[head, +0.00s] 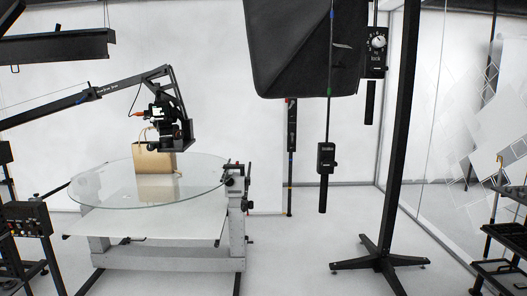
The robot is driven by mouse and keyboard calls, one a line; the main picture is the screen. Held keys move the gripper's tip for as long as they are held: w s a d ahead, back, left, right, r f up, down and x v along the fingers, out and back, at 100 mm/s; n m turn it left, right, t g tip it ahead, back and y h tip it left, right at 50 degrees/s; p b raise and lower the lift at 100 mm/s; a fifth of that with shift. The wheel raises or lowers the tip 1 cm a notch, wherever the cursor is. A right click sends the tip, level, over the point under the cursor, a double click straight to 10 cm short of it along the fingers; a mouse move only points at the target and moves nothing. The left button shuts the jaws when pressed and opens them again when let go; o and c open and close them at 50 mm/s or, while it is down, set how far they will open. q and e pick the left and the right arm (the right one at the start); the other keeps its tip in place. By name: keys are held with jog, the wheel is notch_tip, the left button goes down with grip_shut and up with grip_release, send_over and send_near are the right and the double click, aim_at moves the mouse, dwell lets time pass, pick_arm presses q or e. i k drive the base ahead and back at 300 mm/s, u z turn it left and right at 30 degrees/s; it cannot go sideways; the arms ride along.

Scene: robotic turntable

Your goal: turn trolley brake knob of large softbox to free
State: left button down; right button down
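The large black softbox (305,48) hangs at the top middle, cut off by the upper edge. To its right is a black control box (375,66) with a round pale knob (378,41). Small white lettering that seems to read "lock" sits under the knob. Where the knob points is too small to tell. A second black box (326,158) hangs lower on a thin cable below the softbox. Which box belongs to the softbox's trolley cannot be told. Neither of my grippers is in view.
A dark stand (388,150) with a splayed foot is right of the softbox. A glass turntable (110,190) carries a tan bag (150,160), with a camera on a boom (70,100) over it. Shelving (500,265) is at right.

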aim_at(328, 162)
jog(key=u, duration=0.1)
jog(key=i, duration=0.95)
jog(key=z, duration=0.4)
